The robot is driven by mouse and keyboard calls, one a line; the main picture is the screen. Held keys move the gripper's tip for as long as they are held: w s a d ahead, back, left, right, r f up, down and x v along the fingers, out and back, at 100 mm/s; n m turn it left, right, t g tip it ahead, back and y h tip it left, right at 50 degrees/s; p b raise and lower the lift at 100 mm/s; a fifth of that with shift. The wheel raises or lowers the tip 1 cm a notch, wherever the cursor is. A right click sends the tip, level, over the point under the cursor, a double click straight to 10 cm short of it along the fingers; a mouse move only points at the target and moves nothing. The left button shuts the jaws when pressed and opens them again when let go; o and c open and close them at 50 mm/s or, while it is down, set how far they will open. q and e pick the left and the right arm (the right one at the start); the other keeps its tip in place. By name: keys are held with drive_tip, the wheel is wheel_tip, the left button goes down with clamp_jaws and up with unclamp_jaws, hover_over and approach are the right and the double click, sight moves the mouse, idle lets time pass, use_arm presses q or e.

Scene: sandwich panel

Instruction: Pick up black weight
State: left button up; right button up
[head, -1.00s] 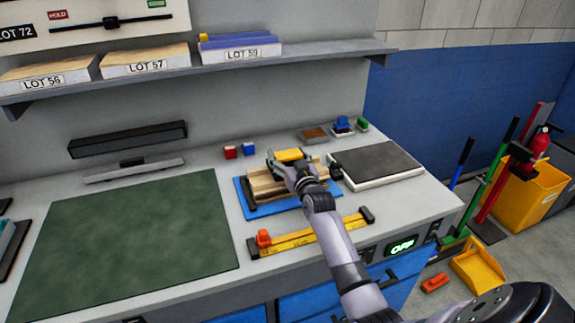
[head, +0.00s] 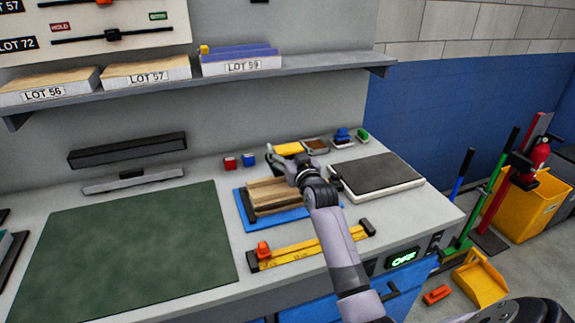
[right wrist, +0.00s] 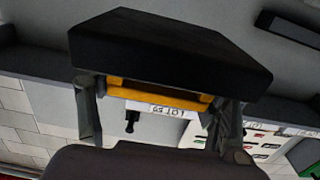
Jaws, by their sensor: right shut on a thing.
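The black weight (right wrist: 170,55) is a thick dark block with a yellow-orange bar (right wrist: 160,95) on its near side, seen in the right wrist view. My right gripper (right wrist: 158,115) is shut on it, one finger at each end of the bar. In the head view my right gripper (head: 290,160) is above the back of the layered wooden panel (head: 270,195), with the yellow bar (head: 288,148) showing at its fingers. The gripper hides most of the black block there. My left gripper is not in view.
The panel sits on a blue base (head: 244,217). A dark-topped plate (head: 376,175) lies right of it, a yellow ruler bar (head: 310,243) in front. The green mat (head: 125,260) is clear.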

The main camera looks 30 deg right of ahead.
sight(288, 148)
wheel_tip(288, 148, up, 14)
drive_tip(key=shift+r+b, duration=0.25)
drive_tip(key=shift+b, duration=0.2)
